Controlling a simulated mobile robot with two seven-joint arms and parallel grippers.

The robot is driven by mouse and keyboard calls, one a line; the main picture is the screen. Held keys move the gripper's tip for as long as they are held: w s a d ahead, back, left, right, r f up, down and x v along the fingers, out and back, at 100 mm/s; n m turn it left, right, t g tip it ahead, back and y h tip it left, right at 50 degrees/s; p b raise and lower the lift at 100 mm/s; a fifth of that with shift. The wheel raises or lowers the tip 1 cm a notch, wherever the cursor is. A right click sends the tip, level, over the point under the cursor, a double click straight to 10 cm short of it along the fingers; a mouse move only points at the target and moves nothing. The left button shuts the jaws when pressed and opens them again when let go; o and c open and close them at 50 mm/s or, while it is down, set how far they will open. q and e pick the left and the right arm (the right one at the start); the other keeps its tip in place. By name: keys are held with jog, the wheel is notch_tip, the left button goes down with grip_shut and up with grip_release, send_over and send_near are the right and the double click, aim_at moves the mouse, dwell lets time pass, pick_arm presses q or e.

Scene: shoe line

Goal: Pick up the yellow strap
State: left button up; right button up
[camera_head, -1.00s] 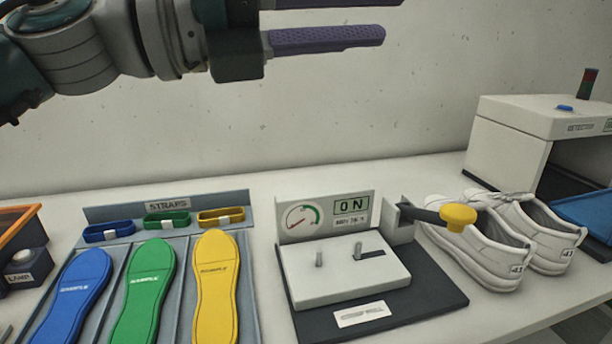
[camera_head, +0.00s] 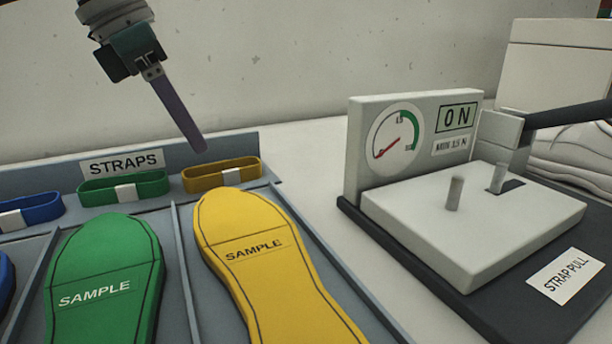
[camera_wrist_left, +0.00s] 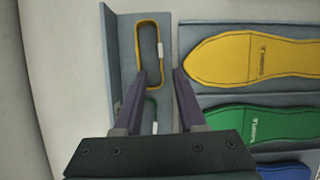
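The yellow strap (camera_head: 203,184), a flat loop with a white clip, stands in the strap rack (camera_head: 60,172) behind the yellow sample sole (camera_head: 255,250). My left gripper (camera_head: 199,148) points down just above the yellow strap's left part. In the left wrist view the yellow strap (camera_wrist_left: 137,40) runs up from between the open purple fingers (camera_wrist_left: 161,74), which hold nothing. Their exact height over it is hard to tell. The green strap (camera_head: 104,190) is beside it on the left, the blue strap (camera_head: 42,209) further left. My right gripper is not in view.
The rack's raised back board with the STRAPS label (camera_head: 122,162) rises close behind the straps. A green sample sole (camera_head: 105,270) lies left of the yellow one. The strap-pull tester (camera_head: 470,225), with gauge and two pegs, stands to the right; white shoes (camera_head: 575,155) are behind it.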

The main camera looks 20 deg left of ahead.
aim_at(210, 166)
pick_arm(q)
jog(key=b+x, duration=0.1)
jog(key=x, duration=0.5)
jog(key=shift+s, duration=0.15)
grip_shut()
dwell(1.2)
